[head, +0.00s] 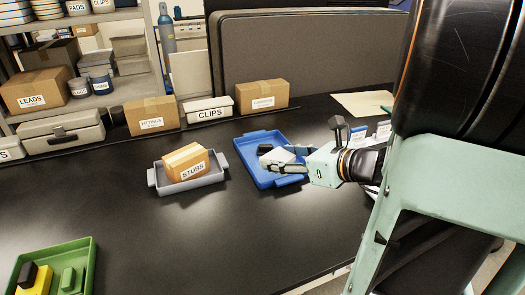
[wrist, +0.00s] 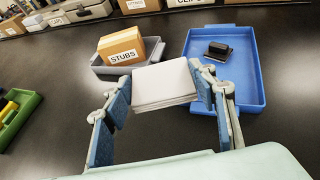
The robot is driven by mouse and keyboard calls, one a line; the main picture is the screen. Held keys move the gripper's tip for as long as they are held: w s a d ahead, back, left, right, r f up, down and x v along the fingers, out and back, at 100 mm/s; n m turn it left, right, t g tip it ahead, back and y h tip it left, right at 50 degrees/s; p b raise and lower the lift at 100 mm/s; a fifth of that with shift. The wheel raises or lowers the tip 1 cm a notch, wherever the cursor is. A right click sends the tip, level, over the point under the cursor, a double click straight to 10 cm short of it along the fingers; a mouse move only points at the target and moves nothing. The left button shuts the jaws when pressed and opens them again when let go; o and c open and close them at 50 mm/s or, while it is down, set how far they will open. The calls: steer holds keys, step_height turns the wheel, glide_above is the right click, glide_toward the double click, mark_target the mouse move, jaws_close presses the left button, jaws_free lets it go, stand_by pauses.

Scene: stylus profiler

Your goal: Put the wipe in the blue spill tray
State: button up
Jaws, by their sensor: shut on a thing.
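The wipe, a folded white pad (wrist: 164,82), is held between the two blue-padded fingers of my gripper (wrist: 164,97). In the head view the wipe (head: 277,156) shows as a white patch at my gripper (head: 284,160), in line with the blue tray. The blue spill tray (wrist: 247,82) lies ahead and to the right in the wrist view, and the wipe overlaps its near left side there. In the head view the blue tray (head: 256,173) is on the black bench. A small black object (wrist: 217,50) lies in the tray. The height of the wipe above the tray is hard to tell.
A grey tray (head: 155,177) holding a STUBS box (head: 187,162) stands left of the blue tray. A green tray (head: 84,262) is at the lower left. Boxes, including a CLIPS box (head: 208,110), line the back. The bench middle (head: 190,240) is clear.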

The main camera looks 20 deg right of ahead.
mark_target(282, 151)
steer(key=w+d+f+b, duration=0.1)
steer(key=w+f+b, duration=0.1)
steer(key=w+f, duration=0.1)
steer(key=w+d+f+b, duration=0.2)
steer(key=w, duration=0.2)
steer(key=w+d+f+b, duration=0.2)
steer(key=w+f, duration=0.1)
steer(key=w, duration=0.1)
steer(key=shift+w+d+f, duration=0.1)
steer(key=shift+w+f, duration=0.15)
steer(key=shift+f, duration=0.1)
steer(key=shift+w+d+f+b, duration=0.15)
steer(key=shift+w+f+b, duration=0.05)
steer(key=shift+w+b, duration=0.15)
steer(key=shift+w+f, duration=0.1)
steer(key=shift+f, duration=0.25)
steer(key=shift+w+d+f+b, duration=0.15)
steer(key=shift+f+b, duration=1.25)
steer(key=shift+f, duration=0.2)
steer(key=shift+f, duration=0.15)
steer(key=o, duration=1.4)
